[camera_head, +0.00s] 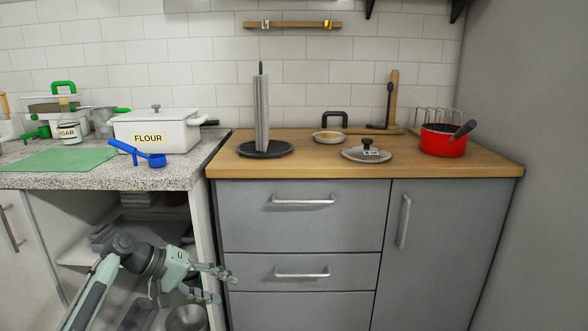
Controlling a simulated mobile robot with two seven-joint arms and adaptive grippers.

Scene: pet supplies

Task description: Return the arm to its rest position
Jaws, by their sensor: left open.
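My left gripper (222,284) is at the lower left of the head view, with its arm coming up from the bottom edge. It is in front of the open shelf unit and close to the left edge of the grey drawers (304,222). Its fingers are spread apart with nothing between them. It is well below the countertops. My right gripper is not in view.
A granite counter (185,180) holds a white flour box (155,128), a blue scoop (150,159) and a green mat (60,160). A wooden counter (310,165) holds a red pot (443,142) and a pan lid (366,153). Drawer handles (302,275) stick out beside my gripper.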

